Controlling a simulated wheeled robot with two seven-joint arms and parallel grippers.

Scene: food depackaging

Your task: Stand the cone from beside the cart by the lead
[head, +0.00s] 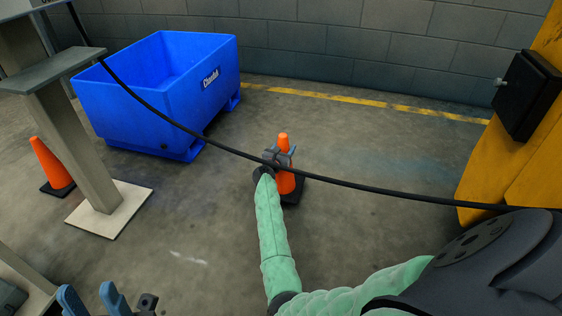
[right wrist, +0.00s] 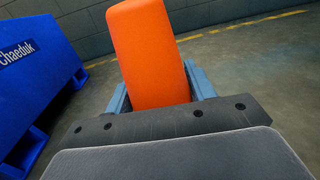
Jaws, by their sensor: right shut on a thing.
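An orange cone (head: 286,182) with a dark square base is upright in the middle of the head view. My right gripper (head: 280,155) is shut on its upper part; the cone also fills the middle of the right wrist view (right wrist: 150,55), between the two blue fingers. I cannot tell whether its base touches the floor. The lead (head: 370,188), a black cable, sags across the head view from upper left to the right and passes in front of the cone in the picture. My left gripper (head: 88,294) is at the lower left edge, fingers apart and empty.
A blue bin (head: 135,115) stands at the back left. A second orange cone (head: 50,163) stands by a grey post (head: 75,150) at the left. A yellow structure with a black box (head: 530,95) is at the right. The floor between is mostly clear.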

